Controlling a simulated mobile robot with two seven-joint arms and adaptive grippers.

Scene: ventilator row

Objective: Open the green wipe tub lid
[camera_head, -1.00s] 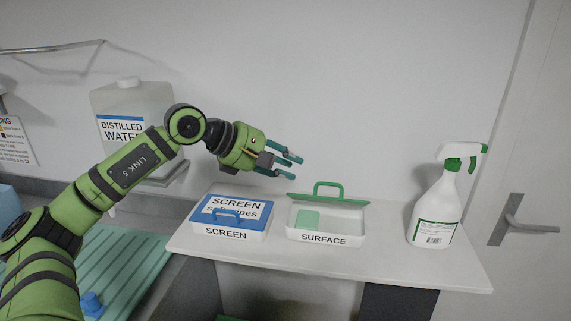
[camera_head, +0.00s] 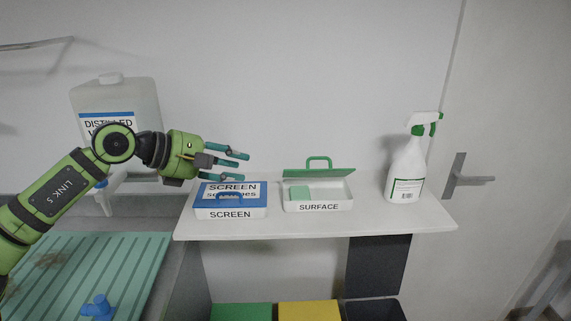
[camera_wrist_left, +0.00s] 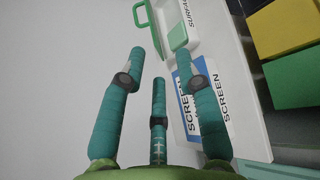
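The green wipe tub is the white box labelled SURFACE (camera_head: 319,207) on the shelf, right of the blue-lidded tub. Its green lid (camera_head: 335,172) with a loop handle stands raised at the back, and a pale green wipe (camera_head: 299,193) shows inside. My left gripper (camera_head: 238,160) is above the blue-lidded tub, left of the green lid and apart from it. In the left wrist view its teal fingers (camera_wrist_left: 158,75) are spread with nothing between them; the green lid handle (camera_wrist_left: 142,15) shows beyond them. My right gripper is not in view.
The SCREEN tub (camera_head: 231,213) with a closed blue lid stands close left of the SURFACE tub. A spray bottle (camera_head: 406,172) stands at the shelf's right. A distilled water container (camera_head: 130,98) is behind my left arm. Coloured bins (camera_head: 310,311) are below the shelf (camera_head: 300,227).

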